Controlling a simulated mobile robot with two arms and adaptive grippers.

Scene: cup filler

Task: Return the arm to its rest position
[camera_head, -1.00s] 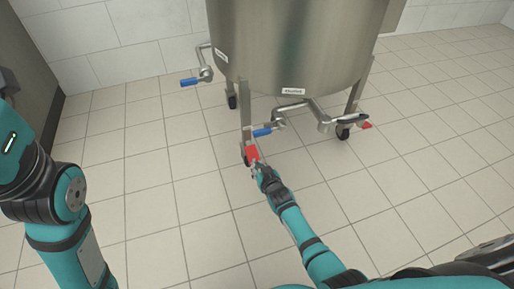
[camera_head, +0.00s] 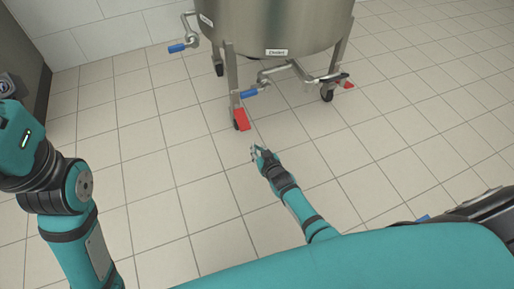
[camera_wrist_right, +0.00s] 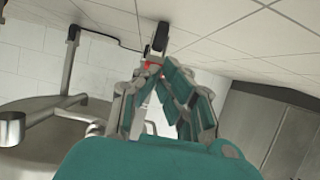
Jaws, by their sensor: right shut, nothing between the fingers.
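My right arm reaches forward over the tiled floor from the lower right of the head view. Its gripper (camera_head: 257,152) is shut and empty, a little in front of and apart from the red caster brake pedal (camera_head: 242,121) on the tank's near leg. In the right wrist view my right gripper's fingers (camera_wrist_right: 152,75) come together, with a caster wheel (camera_wrist_right: 160,38) and a bit of red beyond them. My left arm (camera_head: 68,195) shows bent at the left; its gripper is out of view.
A steel tank (camera_head: 280,25) on wheeled legs stands ahead, with blue-handled valves (camera_head: 178,48) (camera_head: 250,93) sticking out. Another red pedal (camera_head: 348,85) sits at its right rear. A dark cabinet (camera_head: 20,55) stands at far left. The floor between my arms is clear.

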